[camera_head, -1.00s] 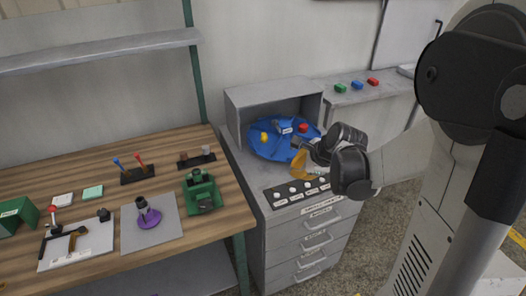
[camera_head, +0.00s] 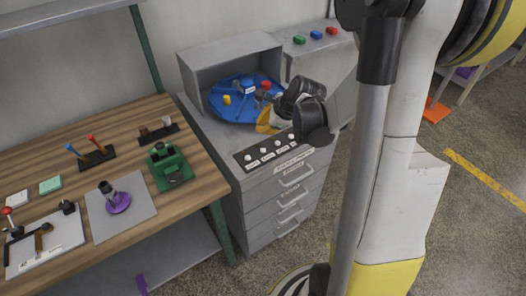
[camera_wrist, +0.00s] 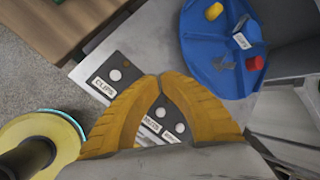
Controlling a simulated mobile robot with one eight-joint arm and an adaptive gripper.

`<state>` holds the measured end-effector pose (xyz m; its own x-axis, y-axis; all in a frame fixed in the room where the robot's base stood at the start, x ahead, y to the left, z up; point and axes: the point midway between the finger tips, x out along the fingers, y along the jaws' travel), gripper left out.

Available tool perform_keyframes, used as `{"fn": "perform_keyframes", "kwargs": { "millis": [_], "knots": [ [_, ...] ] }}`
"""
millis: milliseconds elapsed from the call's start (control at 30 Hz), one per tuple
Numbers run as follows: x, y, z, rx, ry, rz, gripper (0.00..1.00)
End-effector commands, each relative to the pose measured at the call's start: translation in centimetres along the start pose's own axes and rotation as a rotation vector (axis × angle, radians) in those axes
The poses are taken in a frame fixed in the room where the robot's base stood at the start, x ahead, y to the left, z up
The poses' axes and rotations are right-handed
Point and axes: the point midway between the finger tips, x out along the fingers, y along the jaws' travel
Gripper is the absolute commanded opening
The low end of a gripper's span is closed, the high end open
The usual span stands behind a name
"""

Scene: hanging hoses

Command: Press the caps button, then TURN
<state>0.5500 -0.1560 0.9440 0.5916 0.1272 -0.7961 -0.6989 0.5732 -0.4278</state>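A black button panel (camera_head: 262,164) lies on the front of the grey cabinet top, with several white buttons and a label by each. In the wrist view one button (camera_wrist: 115,75) has a label reading CLIPS; two other buttons (camera_wrist: 160,112) and their labels are partly covered by my fingers. I cannot read a caps or TURN label. My gripper (camera_wrist: 160,76) has yellow fingers whose tips meet, with nothing visible between them. It hangs over the panel; whether it touches a button cannot be told. In the head view its fingers (camera_head: 270,121) show between the panel and the blue turntable (camera_head: 218,109).
The turntable carries a yellow piece (camera_head: 227,100), a red piece (camera_head: 266,85) and a white label. A grey open box (camera_head: 192,80) stands around its back. A wooden bench (camera_head: 130,133) with fixtures stands left.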

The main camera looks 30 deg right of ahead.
Motion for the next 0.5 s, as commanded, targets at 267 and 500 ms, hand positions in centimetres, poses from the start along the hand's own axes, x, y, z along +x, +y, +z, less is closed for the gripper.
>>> {"fn": "perform_keyframes", "kwargs": {
  "millis": [267, 500],
  "knots": [
    [3.6, 1.9, -1.9, 0.0, 0.0, 0.0, 0.0],
    [5.5, 3.0, -3.0, 0.0, 0.0, 0.0, 0.0]
  ]
}}
